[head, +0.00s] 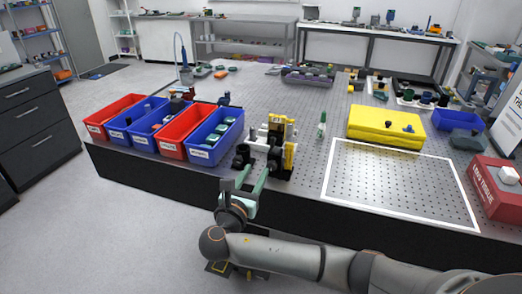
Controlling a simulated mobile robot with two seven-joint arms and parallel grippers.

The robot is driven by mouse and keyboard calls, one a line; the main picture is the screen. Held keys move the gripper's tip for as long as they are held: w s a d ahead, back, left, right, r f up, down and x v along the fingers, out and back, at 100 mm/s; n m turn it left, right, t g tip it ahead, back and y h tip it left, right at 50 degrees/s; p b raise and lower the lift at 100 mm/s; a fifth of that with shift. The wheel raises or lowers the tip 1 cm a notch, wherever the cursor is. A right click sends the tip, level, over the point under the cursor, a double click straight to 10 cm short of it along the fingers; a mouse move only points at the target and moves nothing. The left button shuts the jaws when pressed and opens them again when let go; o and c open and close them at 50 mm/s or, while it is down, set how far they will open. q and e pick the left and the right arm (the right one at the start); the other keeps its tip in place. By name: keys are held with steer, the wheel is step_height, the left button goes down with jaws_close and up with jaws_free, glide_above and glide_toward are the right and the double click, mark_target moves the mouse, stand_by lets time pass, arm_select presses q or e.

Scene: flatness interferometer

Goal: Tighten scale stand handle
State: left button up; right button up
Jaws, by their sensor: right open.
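A small upright stand assembly (281,135) with yellow, white and black parts sits near the front edge of the perforated table. I cannot tell which part is the scale stand handle. My right gripper (256,172) reaches in from the bottom right, with its two greenish fingers apart. Its fingertips are close to the black lower parts at the left of the assembly; I cannot tell if they touch. Nothing shows clearly between the fingers. My left gripper is out of view.
Red and blue labelled bins (217,141) stand left of the assembly. A small green-and-white bottle (322,125) stands to its right, with a yellow case (386,126) beyond. A white-outlined area (400,185) at the front right is clear. A red box (497,190) sits at the right edge.

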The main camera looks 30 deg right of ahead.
mark_target(272, 143)
steer(key=x, duration=0.8)
steer(key=p+x, duration=0.1)
steer(key=x, duration=0.3)
steer(key=shift+w+d+r, duration=0.1)
steer(key=shift+d+r, duration=0.25)
steer(key=shift+r, duration=0.05)
steer(key=shift+c, duration=0.3)
jaws_close()
